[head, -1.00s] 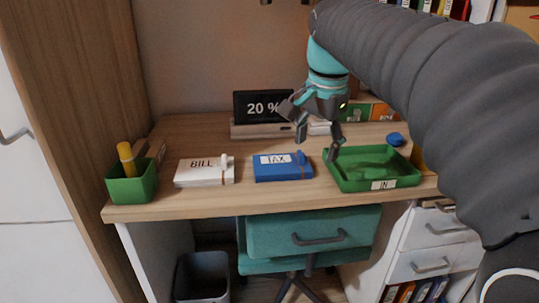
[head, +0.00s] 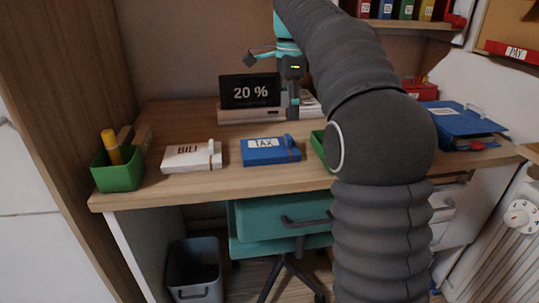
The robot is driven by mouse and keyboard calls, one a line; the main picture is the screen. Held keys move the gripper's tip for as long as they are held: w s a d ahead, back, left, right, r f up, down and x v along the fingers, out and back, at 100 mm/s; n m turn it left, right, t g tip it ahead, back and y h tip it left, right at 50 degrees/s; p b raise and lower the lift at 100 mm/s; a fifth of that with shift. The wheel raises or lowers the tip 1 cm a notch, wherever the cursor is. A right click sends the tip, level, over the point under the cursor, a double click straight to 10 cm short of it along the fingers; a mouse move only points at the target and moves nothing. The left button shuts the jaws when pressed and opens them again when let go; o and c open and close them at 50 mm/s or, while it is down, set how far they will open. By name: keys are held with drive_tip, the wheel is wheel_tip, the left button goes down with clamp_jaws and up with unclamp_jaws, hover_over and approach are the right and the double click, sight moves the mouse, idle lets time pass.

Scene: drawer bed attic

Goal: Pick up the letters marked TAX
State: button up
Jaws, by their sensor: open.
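The blue bundle of letters marked TAX (head: 266,152) lies flat on the desk, in the middle of the picture. My gripper (head: 272,62) is open and empty, raised above and behind the TAX letters, in front of the screen. One finger points left and the other hangs down. A white bundle marked BILL (head: 190,157) lies to the left of the TAX letters, apart from them.
A green box (head: 118,175) with a yellow roll stands at the desk's left end. A screen reading 20 % (head: 249,91) stands at the back. My arm hides most of a green tray (head: 318,143). A blue binder (head: 462,124) lies far right. A teal chair (head: 278,225) is below.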

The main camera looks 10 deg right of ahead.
sight(288, 136)
wheel_tip(288, 136, down, 8)
drive_tip(key=shift+a+f+b, duration=0.1)
drive_tip(key=shift+f+b, duration=0.1)
drive_tip(key=shift+b, duration=0.75)
drive_tip(key=c, duration=1.3)
